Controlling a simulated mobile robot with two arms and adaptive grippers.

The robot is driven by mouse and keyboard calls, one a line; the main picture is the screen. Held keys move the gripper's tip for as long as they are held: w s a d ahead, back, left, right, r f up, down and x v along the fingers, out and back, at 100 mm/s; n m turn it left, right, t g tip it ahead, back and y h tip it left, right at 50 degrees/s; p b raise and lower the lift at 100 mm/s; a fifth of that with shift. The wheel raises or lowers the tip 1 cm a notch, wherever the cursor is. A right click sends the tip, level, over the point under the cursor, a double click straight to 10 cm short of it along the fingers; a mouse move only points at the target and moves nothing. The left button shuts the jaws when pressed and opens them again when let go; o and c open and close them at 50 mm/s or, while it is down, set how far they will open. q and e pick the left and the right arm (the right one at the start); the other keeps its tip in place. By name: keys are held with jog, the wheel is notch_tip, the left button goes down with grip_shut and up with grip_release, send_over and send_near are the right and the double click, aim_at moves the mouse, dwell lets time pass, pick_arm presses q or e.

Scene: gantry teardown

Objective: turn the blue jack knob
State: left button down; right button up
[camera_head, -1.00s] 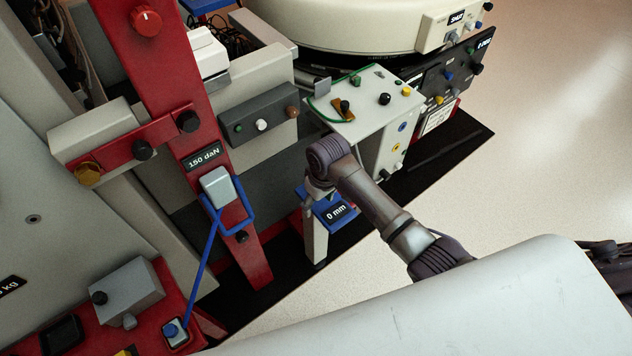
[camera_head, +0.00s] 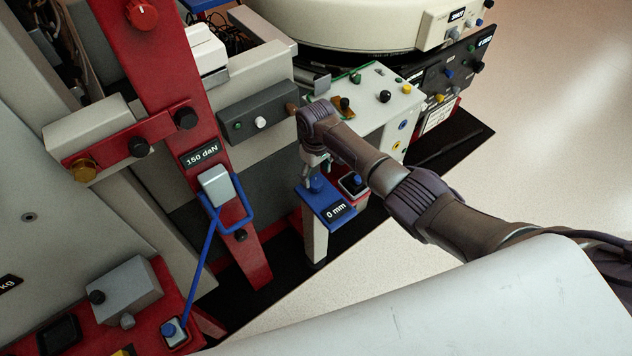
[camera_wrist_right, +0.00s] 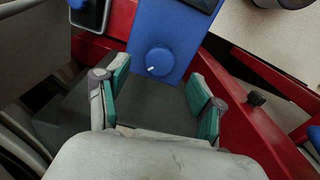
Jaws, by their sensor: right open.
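The blue jack knob (camera_head: 316,184) sits on top of the blue jack plate (camera_head: 322,206), beside a label reading 0 mm. In the right wrist view the knob (camera_wrist_right: 159,61) is round with a white mark at its lower left, on the blue plate (camera_wrist_right: 172,22). My right gripper (camera_head: 312,176) is above the knob in the head view. In the wrist view the right gripper (camera_wrist_right: 160,88) is open, its teal-padded fingers apart, with nothing between them; the knob lies a little beyond the fingertips. My left gripper is not in view.
A red post labelled 150 daN (camera_head: 203,153) with a blue bail stands left of the jack. A dark box with small knobs (camera_head: 258,112) is behind, and a white panel box with knobs (camera_head: 385,97) is at the back right. Bare floor (camera_head: 540,150) lies right.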

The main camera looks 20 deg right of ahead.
aim_at(316, 183)
notch_tip(316, 183, down, 4)
jog(key=shift+f+b, duration=0.1)
jog(key=shift+b, duration=0.35)
jog(key=c, duration=1.1)
